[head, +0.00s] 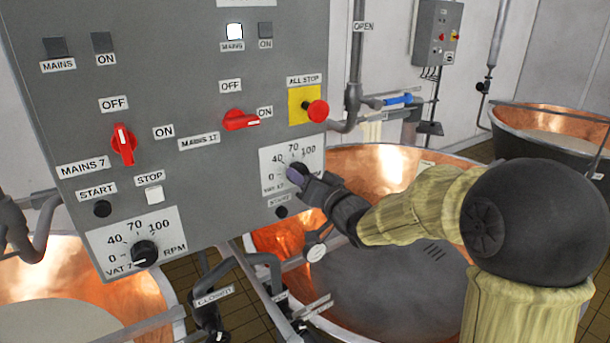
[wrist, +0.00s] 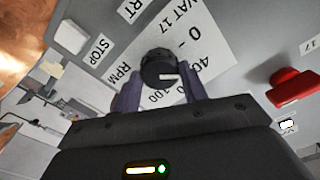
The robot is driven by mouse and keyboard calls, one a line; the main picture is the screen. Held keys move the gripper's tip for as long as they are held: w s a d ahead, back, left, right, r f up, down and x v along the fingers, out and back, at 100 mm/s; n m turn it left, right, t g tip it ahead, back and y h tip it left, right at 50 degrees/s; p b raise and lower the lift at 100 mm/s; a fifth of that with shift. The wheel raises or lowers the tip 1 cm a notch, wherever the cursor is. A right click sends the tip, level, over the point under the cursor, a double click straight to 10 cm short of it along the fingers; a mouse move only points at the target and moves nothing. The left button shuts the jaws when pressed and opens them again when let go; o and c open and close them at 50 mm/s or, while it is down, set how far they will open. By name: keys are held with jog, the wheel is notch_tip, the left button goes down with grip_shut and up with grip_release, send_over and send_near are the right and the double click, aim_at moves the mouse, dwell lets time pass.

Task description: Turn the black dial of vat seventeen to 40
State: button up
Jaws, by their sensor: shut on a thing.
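The black dial of vat 17 (head: 297,168) sits on a white scale plate (head: 313,153) at the panel's lower right. In the wrist view the dial (wrist: 158,66) stands between the two purple fingers of my gripper (wrist: 157,92), which is shut on it. The dial's white mark points right in that view, roughly toward the 40; the exact reading cannot be told. In the head view my gripper (head: 298,178) hides part of the dial and its mark.
The red mains 17 switch (head: 240,120) and the red all-stop button (head: 317,110) are above the dial. A small black button (head: 281,211) is just below. The vat 7 dial (head: 145,252) is at lower left. Copper vats (head: 375,160) stand behind.

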jog(key=shift+m, duration=0.4)
jog(key=o, duration=1)
jog(key=shift+s+d, duration=0.1)
jog(key=b+v, duration=0.4)
jog(key=v, duration=1.3)
jog(key=shift+d, duration=0.15)
